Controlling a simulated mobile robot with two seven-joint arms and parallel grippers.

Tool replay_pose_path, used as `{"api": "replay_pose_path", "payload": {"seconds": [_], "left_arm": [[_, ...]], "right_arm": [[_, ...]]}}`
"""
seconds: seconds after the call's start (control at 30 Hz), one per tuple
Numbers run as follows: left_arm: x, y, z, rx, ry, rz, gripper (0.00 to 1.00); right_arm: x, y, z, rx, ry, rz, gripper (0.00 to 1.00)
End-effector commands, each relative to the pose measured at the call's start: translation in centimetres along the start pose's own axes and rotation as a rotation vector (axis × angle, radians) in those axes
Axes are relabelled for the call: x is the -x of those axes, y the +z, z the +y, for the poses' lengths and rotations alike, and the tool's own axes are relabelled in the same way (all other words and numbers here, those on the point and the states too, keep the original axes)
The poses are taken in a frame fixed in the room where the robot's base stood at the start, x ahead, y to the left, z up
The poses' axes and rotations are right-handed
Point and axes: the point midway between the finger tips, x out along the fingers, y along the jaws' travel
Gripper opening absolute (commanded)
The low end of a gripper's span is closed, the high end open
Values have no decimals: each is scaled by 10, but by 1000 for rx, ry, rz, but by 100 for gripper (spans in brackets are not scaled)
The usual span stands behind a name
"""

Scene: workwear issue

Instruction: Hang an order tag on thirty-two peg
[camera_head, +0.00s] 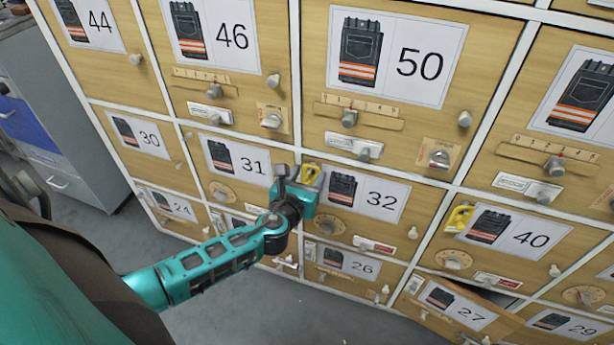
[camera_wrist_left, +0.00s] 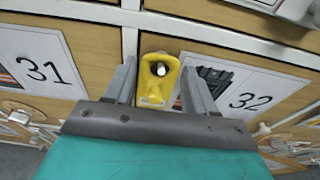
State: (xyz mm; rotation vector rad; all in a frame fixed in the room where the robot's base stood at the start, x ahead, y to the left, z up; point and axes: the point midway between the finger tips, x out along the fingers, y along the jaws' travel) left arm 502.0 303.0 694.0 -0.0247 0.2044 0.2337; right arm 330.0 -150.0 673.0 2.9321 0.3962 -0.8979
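My left gripper (camera_head: 300,180) is at the upper left corner of the door with label 32 (camera_head: 362,197). A yellow order tag (camera_head: 311,173) with a round hole is between its fingers. In the left wrist view, the tag (camera_wrist_left: 155,92) fills most of the space between the two grey fingers. A white, round spot shows inside its hole; I cannot tell surely whether that is the peg. The wide ring comes close to both fingers, while a narrow gap shows right of its lower part. Whether the fingers press on it is unclear. My right gripper is not in view.
A similar yellow tag (camera_head: 458,218) hangs at the upper left of door 40 (camera_head: 513,238). Door 27 (camera_head: 457,304) stands ajar below. Knobs, dials and sliders stick out from the doors. A grey cabinet (camera_head: 65,150) stands at left, with bare floor (camera_head: 225,305) in front.

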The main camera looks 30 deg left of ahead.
Motion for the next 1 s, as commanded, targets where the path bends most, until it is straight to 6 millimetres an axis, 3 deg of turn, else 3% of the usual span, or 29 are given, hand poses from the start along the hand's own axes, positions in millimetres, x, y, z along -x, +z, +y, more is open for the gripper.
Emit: {"api": "replay_pose_path", "payload": {"seconds": [0.23,0.57,0.67,1.0], "left_arm": [[0,0,0,0,0,0,78],[6,0,0,-1,-1,1,78],[19,0,0,-1,-2,2,78],[90,0,0,-1,-1,4,78]], "right_arm": [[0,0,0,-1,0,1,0],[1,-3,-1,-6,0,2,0],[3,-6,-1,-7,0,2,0],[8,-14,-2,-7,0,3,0]]}}
